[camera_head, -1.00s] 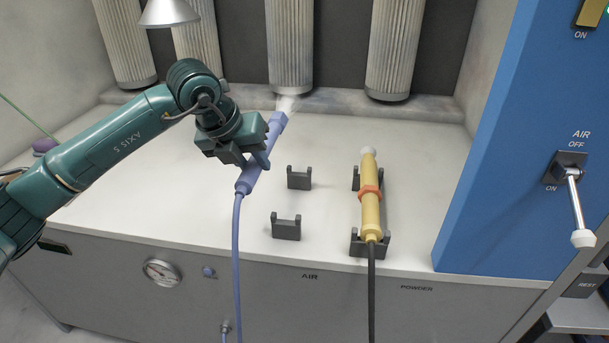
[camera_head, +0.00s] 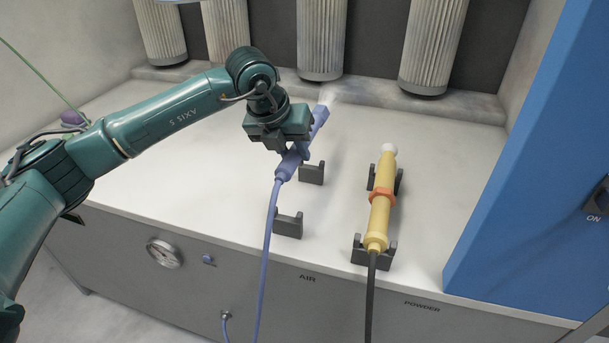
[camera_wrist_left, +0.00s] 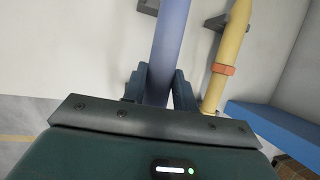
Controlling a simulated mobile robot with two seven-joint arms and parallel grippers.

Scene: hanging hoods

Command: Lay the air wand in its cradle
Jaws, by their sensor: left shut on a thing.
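The blue air wand (camera_head: 288,166) is held by my left gripper (camera_head: 297,150), which is shut on it in the head view. The wand is tilted, and pale air shows at its far tip. Its hose hangs down over the bench front. The wand also shows between the fingers in the left wrist view (camera_wrist_left: 170,45). The air cradle is two dark brackets on the bench: the front bracket (camera_head: 288,224) is empty, and the rear bracket (camera_head: 312,173) is just right of the wand and gripper. The wand appears above the bench, near the rear bracket. My right gripper is out of view.
A yellow powder wand (camera_head: 379,215) with an orange ring lies in its own brackets (camera_head: 362,250) to the right. A blue panel (camera_head: 525,170) stands at the right. Hanging filters (camera_head: 430,45) line the back.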

